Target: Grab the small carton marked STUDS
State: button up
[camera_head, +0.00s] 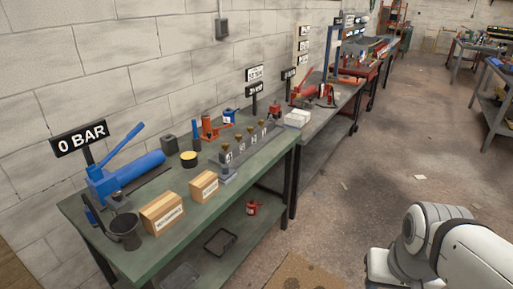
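Two small brown cartons stand on the green bench top (150,254). The cartons are apart from each other. My gripper is not in view; only a white part of my arm shows at the lower right.
A grey rail with brass fittings (250,147) is to the right. Open floor (360,190) lies right of the bench.

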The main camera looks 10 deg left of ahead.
aim_at(204, 185)
jog(key=u, duration=0.65)
jog(key=i, duration=1.6)
jog(key=u, duration=1)
jog(key=k, duration=0.65)
jog(key=u, duration=0.2)
jog(key=i, duration=0.7)
jog(key=z, duration=0.1)
